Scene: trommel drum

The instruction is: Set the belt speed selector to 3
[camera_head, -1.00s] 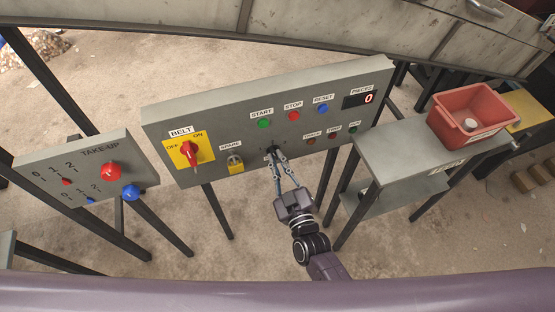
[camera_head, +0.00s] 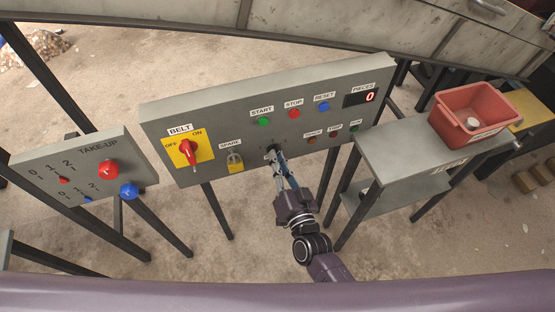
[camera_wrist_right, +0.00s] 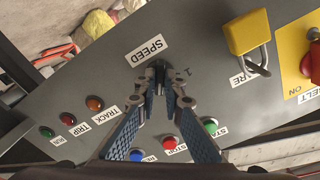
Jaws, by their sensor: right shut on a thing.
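The belt speed selector is a small dark knob (camera_wrist_right: 159,70) beside the SPEED label (camera_wrist_right: 148,50) on the grey control panel (camera_head: 220,115). A small numeral 1 shows next to it; other scale marks are hidden behind the fingers. My right gripper (camera_wrist_right: 161,88) is shut on the selector knob, with one finger on each side of it. In the head view my right gripper (camera_head: 277,155) reaches the lower middle of the panel and covers the knob. Which number the knob points to cannot be told. My left gripper is not in view.
The red BELT switch (camera_head: 187,150) and a yellow padlock (camera_head: 235,163) are left of the gripper. Push buttons and lamps (camera_head: 310,140) are close above and right. The TAKE-UP panel (camera_head: 60,165) stands left; a side table (camera_head: 390,145) with a red bin (camera_head: 450,125) stands right.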

